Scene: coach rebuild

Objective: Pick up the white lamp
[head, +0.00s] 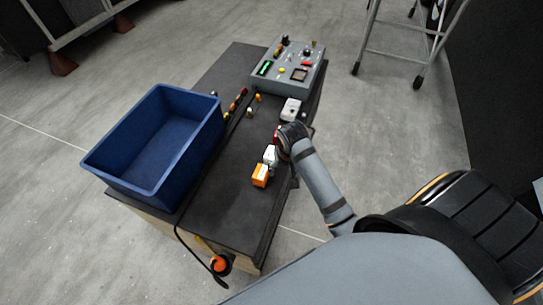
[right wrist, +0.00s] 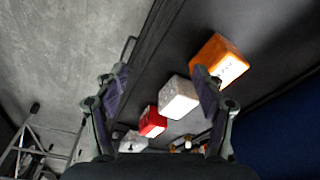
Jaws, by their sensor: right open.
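The white lamp (head: 270,154) is a small white block on the dark table, between an orange block (head: 260,176) and a red block (head: 277,135). In the right wrist view the white lamp (right wrist: 179,97) shows between my two fingers, nearer the right one. My right gripper (right wrist: 162,88) is open and empty. In the head view my right gripper (head: 281,147) is beside the white lamp and partly covers the red block. I cannot tell the exact height gap. My left gripper is not in view.
A blue bin (head: 190,150) stands at the table's left. A grey control panel (head: 288,65) stands at the back, with a pale switch box (head: 291,110) before it. Several small coloured parts (head: 240,98) lie near the bin. The table's front (head: 225,220) is clear.

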